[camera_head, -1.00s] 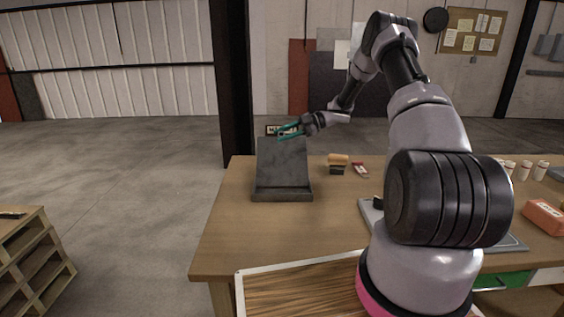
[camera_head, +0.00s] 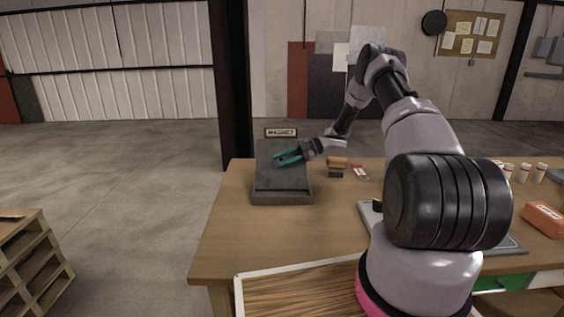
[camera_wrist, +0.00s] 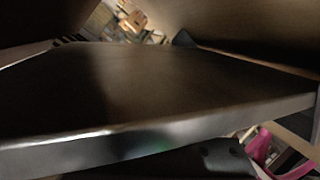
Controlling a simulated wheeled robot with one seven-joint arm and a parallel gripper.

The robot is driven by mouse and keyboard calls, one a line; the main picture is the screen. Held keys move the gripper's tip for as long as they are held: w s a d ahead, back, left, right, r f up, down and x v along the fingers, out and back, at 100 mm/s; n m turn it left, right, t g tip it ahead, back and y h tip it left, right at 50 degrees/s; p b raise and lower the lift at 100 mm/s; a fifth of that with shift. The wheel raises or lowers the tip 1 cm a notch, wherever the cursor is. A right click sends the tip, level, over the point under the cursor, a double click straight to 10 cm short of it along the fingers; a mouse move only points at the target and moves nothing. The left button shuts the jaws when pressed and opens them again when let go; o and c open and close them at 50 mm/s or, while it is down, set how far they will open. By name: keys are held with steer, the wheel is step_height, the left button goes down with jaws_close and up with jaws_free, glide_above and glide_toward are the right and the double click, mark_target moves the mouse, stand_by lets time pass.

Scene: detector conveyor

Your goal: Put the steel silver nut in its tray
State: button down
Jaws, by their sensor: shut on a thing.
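My gripper (camera_head: 288,157), with teal fingers, is in front of the upper part of a dark slanted stand (camera_head: 281,180) at the table's left end. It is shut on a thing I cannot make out. The steel silver nut cannot be picked out in either view. A wide dark slab with a bright metallic edge fills much of the wrist view (camera_wrist: 160,95); the fingers do not show clearly there. A grey flat tray or plate (camera_head: 369,217) lies on the table, partly hidden behind my arm; I cannot tell whether it is the nut's tray.
A sign reading MAGNET (camera_head: 281,133) stands above the stand. A brown-and-black block (camera_head: 337,163) and a small red-and-white item (camera_head: 360,172) lie right of it. White containers (camera_head: 524,171) and an orange-red box (camera_head: 543,219) are far right. The table's front left (camera_head: 240,240) is clear.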

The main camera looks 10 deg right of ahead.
steer(key=shift+f, duration=0.25)
steer(key=shift+s+f, duration=0.15)
steer(key=shift+f, duration=0.4)
steer(key=c, duration=0.8)
jaws_free()
steer(key=shift+o, duration=1)
steer(key=shift+f, duration=0.1)
steer(key=shift+s, duration=0.1)
steer(key=shift+f, duration=0.1)
